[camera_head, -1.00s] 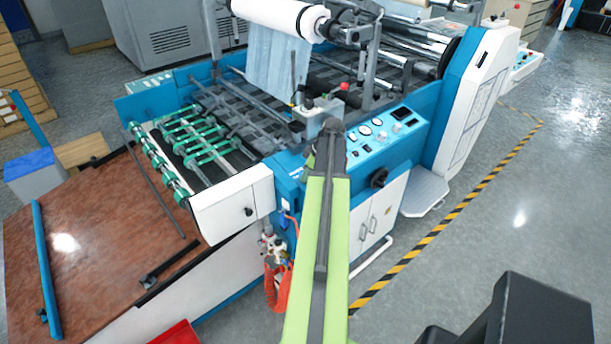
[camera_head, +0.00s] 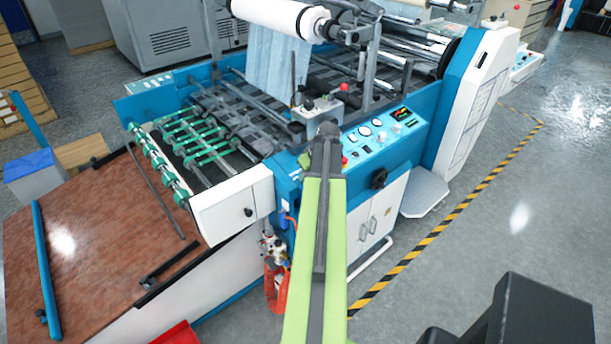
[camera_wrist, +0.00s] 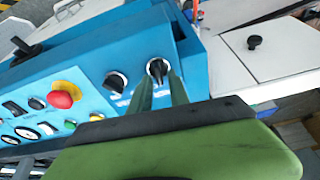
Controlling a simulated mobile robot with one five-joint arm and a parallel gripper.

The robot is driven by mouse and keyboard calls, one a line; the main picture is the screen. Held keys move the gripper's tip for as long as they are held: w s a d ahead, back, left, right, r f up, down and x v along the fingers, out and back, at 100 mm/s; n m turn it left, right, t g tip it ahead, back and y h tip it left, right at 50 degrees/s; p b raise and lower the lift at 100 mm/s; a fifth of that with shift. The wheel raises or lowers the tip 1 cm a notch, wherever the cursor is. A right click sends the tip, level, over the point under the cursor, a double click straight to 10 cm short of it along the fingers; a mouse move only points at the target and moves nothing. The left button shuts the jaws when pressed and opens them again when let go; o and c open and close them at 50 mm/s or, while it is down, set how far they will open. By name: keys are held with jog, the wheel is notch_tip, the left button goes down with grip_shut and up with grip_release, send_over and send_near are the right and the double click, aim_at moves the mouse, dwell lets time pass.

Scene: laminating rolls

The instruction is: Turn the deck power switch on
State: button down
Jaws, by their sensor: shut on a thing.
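The blue control panel (camera_head: 383,137) is on the near side of the laminating machine. In the wrist view, a black rotary switch (camera_wrist: 157,69) with a white pointer mark sits at the panel's end. My gripper (camera_wrist: 160,82) has its two green fingers closed around this switch. A second black rotary switch (camera_wrist: 115,82) is just to the left, apart from the fingers. The labels are too small to read. The panel's display (camera_head: 402,113) is lit with red and green marks. In the head view my arm hides the fingertips and the switch.
A red mushroom button on a yellow base (camera_wrist: 64,95) stands left of the switches. Dials (camera_wrist: 35,129) and small buttons lie farther left. A black crank handle (camera_head: 379,179) sticks out of the machine's front. The floor (camera_head: 480,235) at right is clear.

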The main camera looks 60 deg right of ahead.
jog(key=m, duration=0.5)
jog(key=shift+a+h, duration=0.15)
jog(key=shift+h, duration=0.15)
jog(key=shift+g, duration=0.3)
jog(key=c, duration=1.5)
grip_release()
jog(key=shift+r, duration=0.15)
jog(key=p+v, duration=1.6)
jog(key=v, duration=0.1)
jog(key=shift+a, duration=0.1)
jog(key=shift+s, duration=0.1)
